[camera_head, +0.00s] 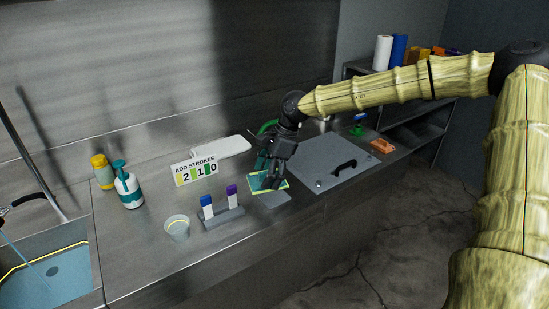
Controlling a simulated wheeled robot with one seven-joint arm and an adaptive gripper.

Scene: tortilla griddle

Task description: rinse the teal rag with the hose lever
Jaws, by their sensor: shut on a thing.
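My gripper (270,180) is at the middle of the counter, pointing down and shut on the teal rag (256,183). The rag looks flat and teal with a yellowish edge, just above or on a small grey pad (273,200); I cannot tell if it touches. The fingers hide part of the rag. The hose lever (30,200), dark with a pale arm, appears to be at the far left above the sink (88,262), well apart from my gripper. A thin bluish streak runs down below it into the sink.
A sign reading "ADD STROKES 210" (195,170), a teal-and-white pump bottle (128,188), a yellow-capped bottle (102,172), a clear cup (177,228) and a grey holder (224,218) stand left of my gripper. A griddle lid (320,172) with black handle lies right.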

